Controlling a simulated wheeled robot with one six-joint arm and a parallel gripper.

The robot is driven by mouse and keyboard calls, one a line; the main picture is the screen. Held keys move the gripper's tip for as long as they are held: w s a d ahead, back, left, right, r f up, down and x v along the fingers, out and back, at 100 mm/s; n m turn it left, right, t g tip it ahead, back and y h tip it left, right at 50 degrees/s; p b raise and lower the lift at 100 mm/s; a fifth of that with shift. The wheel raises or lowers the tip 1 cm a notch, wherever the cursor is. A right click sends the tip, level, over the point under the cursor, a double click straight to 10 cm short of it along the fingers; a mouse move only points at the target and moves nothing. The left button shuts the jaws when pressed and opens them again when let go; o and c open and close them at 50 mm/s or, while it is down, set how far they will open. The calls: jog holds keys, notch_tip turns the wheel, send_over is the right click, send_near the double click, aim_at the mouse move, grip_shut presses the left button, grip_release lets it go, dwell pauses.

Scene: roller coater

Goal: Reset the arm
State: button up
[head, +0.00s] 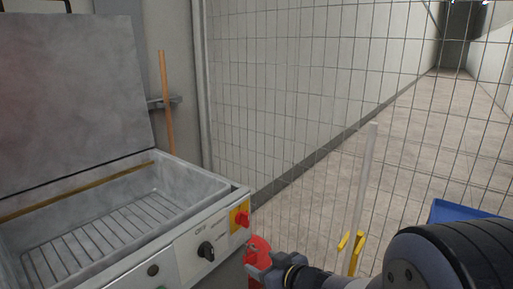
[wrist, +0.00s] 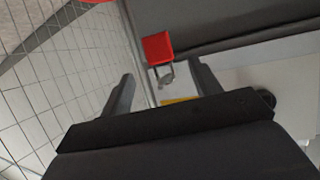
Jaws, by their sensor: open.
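My gripper (wrist: 162,72) is open in the wrist view, with its two dark fingers spread apart. A red block with a grey metal loop, like a padlock (wrist: 157,48), shows beyond the fingertips; I see no finger gripping it. In the head view my dark arm comes in from the lower right. Its end is low beside the front corner of the machine (head: 215,237), and the fingertips are not clear there. A red object (head: 258,246) shows by the arm's end; I cannot tell if it is the same red block.
The machine has a raised lid (head: 70,95), a basin with a wire grate (head: 100,232), a black knob (head: 206,250) and a red-yellow switch (head: 240,217). A wire mesh fence (head: 300,90) stands behind. A wooden pole (head: 166,100) leans left; a blue object (head: 455,211) is at right.

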aim_at(253, 256)
jog(key=b+x, duration=0.2)
jog(key=x, duration=0.4)
jog(key=shift+w+a+f, duration=0.2)
jog(key=shift+a+f, duration=0.05)
jog(key=shift+f, duration=0.05)
jog(key=shift+w+r, duration=0.1)
jog(key=shift+r, duration=0.1)
jog(key=shift+s+d+r, duration=0.35)
jog(key=shift+d+r, duration=0.05)
jog(key=shift+d, duration=0.05)
jog(key=shift+s+d, duration=0.2)
jog(key=shift+d, duration=0.05)
